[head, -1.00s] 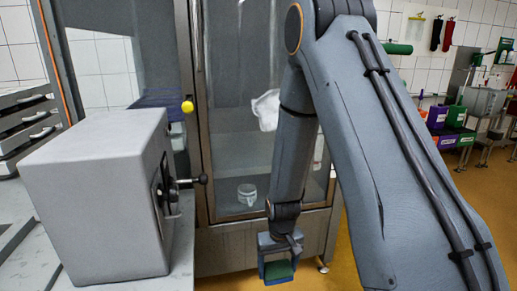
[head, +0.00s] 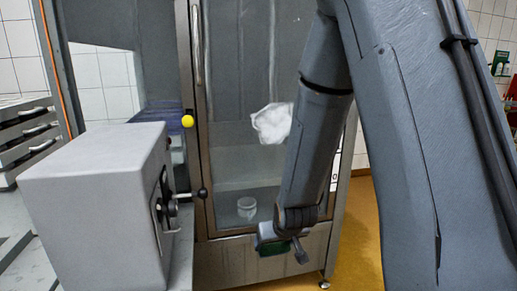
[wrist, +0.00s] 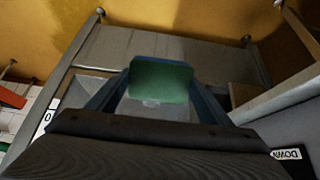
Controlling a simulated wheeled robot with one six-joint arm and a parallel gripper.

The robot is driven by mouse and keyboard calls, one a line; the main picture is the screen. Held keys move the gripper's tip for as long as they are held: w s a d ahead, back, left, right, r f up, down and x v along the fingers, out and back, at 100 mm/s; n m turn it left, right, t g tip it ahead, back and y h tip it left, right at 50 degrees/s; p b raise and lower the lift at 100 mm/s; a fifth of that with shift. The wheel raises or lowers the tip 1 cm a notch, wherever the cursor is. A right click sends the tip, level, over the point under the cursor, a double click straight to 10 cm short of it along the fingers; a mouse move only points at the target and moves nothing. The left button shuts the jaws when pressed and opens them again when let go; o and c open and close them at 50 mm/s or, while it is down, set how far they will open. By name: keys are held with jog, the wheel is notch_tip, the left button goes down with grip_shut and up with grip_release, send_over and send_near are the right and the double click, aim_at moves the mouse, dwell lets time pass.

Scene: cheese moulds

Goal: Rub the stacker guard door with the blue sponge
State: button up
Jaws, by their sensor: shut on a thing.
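The stacker guard door (head: 230,150) is a tall glazed panel in a metal frame with a long vertical handle at its upper left. It looks closed. A white patch (head: 272,123) shows at mid-height; I cannot tell if it is on the glass or behind it. My gripper (head: 272,243) is in front of the door's lower edge, partly hidden by my wrist. It is shut on the sponge, whose dark green face (wrist: 161,82) shows between the fingers in the wrist view. I cannot tell if the sponge touches the door.
A grey box-shaped machine (head: 95,195) with black-knobbed levers stands at the left, close to the door. A white cup (head: 247,206) shows behind the glass. Open yellow floor (head: 358,225) lies to the right.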

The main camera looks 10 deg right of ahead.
jog(key=w+r+t, duration=0.4)
jog(key=r+t, duration=0.1)
jog(key=r, duration=0.6)
jog(key=w+r+t, duration=0.3)
jog(key=r+t, duration=0.3)
jog(key=r, duration=0.5)
jog(key=shift+w, duration=0.4)
